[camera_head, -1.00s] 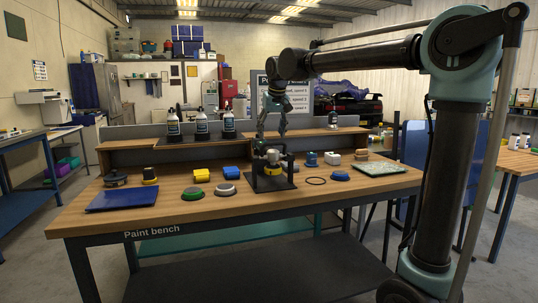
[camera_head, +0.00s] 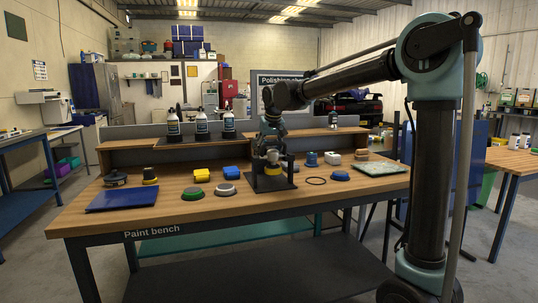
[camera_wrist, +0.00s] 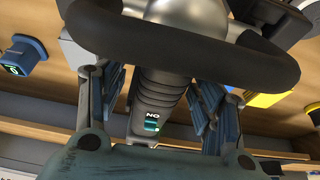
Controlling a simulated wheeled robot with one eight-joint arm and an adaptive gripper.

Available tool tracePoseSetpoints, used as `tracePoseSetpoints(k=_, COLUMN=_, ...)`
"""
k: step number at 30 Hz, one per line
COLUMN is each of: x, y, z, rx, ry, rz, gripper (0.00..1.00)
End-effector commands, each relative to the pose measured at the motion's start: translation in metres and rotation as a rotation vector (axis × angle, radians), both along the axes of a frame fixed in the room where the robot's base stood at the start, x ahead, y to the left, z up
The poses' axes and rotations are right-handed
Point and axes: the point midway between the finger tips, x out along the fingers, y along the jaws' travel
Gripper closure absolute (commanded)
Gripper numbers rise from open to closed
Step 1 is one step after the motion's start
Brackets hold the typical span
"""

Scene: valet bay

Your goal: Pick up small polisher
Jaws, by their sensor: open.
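My gripper (camera_head: 271,141) is directly over the polisher, reaching down. In the wrist view my gripper's blue fingers (camera_wrist: 155,105) stand apart on both sides of the ribbed grip, with gaps visible. The head view shows little of the fingers at this size.
Bottles (camera_head: 202,125) line the shelf behind.

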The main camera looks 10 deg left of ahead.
Motion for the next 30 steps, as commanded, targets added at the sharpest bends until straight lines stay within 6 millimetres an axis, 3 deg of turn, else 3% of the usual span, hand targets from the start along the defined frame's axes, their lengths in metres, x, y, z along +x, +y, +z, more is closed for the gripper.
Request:
tracePoseSetpoints(k=5, x=0.0, y=0.0, z=0.0, rx=0.0, ry=0.0, rz=0.0, gripper=0.41)
tracePoseSetpoints(k=13, x=0.0, y=0.0, z=0.0, rx=0.0, ry=0.0, rz=0.0, gripper=1.0)
tracePoseSetpoints(k=23, x=0.0, y=0.0, z=0.004, rx=0.0, ry=0.0, rz=0.0, gripper=1.0)
tracePoseSetpoints(k=30, x=0.0, y=0.0, z=0.032, rx=0.001, ry=-0.001, rz=0.0, gripper=1.0)
